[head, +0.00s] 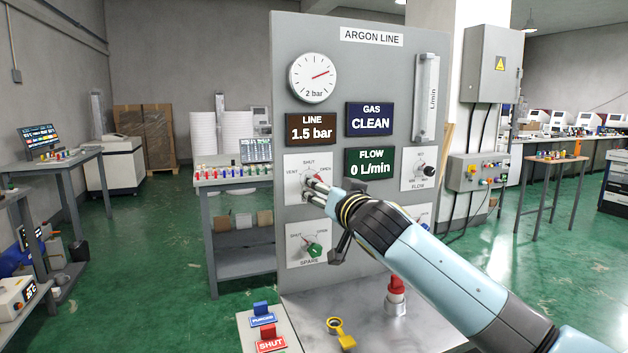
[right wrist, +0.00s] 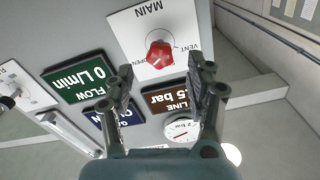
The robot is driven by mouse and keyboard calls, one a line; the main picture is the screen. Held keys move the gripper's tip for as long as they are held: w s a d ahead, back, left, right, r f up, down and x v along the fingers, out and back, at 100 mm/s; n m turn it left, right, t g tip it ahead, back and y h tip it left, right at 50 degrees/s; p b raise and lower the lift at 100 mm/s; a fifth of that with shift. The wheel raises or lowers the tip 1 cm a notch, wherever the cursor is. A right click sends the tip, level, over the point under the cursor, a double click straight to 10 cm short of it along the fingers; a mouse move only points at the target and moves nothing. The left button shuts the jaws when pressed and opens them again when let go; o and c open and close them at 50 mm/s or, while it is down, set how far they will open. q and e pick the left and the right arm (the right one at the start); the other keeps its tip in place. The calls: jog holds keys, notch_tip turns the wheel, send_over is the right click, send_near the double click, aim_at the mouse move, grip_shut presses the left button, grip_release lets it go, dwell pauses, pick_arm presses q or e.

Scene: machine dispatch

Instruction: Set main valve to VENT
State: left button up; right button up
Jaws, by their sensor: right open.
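The main valve is a red knob (head: 309,178) on a white plate (head: 292,194) marked VENT, SHUT and OPEN, on the grey argon panel (head: 345,130). My right gripper (head: 315,191) is open in front of it and partly covers the plate. In the right wrist view, which is upside down, the red knob (right wrist: 159,55) shows beyond and between the spread fingers (right wrist: 165,75), with nothing between them. No contact with the knob is visible. Its exact pointer setting is hard to tell. My left gripper is not in view.
Displays read LINE 1.5 bar (head: 311,128), GAS CLEAN (head: 370,119) and FLOW 0 L/min (head: 371,162).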

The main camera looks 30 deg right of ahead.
jog(key=p+x, duration=0.1)
jog(key=x, duration=0.5)
grip_shut()
dwell(0.3)
